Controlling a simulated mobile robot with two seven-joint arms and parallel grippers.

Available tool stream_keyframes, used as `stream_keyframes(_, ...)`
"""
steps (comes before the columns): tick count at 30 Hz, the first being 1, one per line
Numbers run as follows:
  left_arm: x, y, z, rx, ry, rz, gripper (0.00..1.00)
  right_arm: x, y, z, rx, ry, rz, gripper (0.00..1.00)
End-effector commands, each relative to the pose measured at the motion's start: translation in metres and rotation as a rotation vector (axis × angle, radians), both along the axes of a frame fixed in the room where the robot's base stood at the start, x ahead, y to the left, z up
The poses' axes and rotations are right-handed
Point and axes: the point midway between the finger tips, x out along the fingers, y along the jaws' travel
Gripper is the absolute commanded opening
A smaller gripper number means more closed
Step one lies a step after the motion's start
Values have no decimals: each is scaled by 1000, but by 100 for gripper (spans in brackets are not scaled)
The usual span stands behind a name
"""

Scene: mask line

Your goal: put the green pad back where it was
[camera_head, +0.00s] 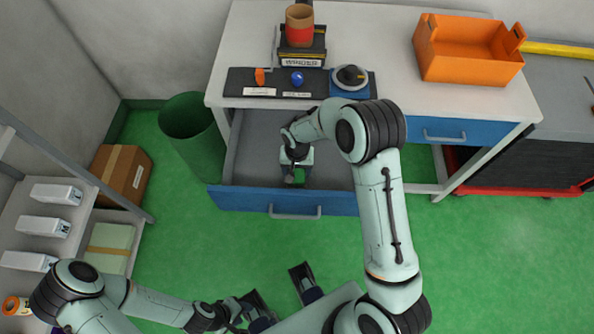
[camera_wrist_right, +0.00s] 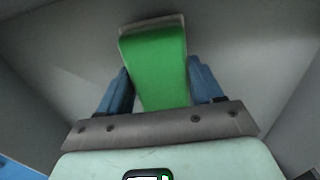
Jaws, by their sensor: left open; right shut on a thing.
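The green pad (camera_wrist_right: 153,62) is between the two blue fingers of my right gripper (camera_wrist_right: 158,72), which is shut on it. In the head view the pad (camera_head: 300,175) shows as a small green patch beside my right gripper (camera_head: 295,182), inside the open drawer (camera_head: 250,150). The pad sticks out past the fingertips in the wrist view. I cannot tell whether it touches the drawer floor. My left gripper (camera_head: 276,281) is open and empty, low in the head view, above the green floor and away from the desk.
The desk top (camera_head: 375,30) holds an orange bin (camera_head: 470,65), a red-and-brown cup (camera_head: 299,25) and a dark mat (camera_head: 240,82) with small items. A green waste bin (camera_head: 190,130) stands left of the drawer. A shelf with white boxes (camera_head: 55,194) is at left.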

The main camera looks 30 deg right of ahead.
Motion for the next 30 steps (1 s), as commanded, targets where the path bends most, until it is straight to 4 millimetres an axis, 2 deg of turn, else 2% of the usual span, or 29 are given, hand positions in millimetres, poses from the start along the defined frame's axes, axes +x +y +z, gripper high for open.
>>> stream_keyframes(1,0,0,-1,0,-1,0,43,-1,0,-9,0,4,0,37)
stream_keyframes(3,0,0,-1,0,-2,1,43,-1,0,-15,1,2,-1,37)
stream_keyframes(14,1,0,-4,1,-5,1,43,0,0,-19,0,0,-1,37)
stream_keyframes(15,1,0,-3,0,-6,1,43,0,0,-18,0,0,0,75)
stream_keyframes(17,1,0,-3,0,-5,1,43,0,0,-18,0,0,0,91)
stream_keyframes(26,1,0,-2,1,-5,1,43,0,0,-16,0,0,-1,91)
stream_keyframes(30,0,0,0,0,-1,0,43,1,0,-4,0,-4,-1,91)
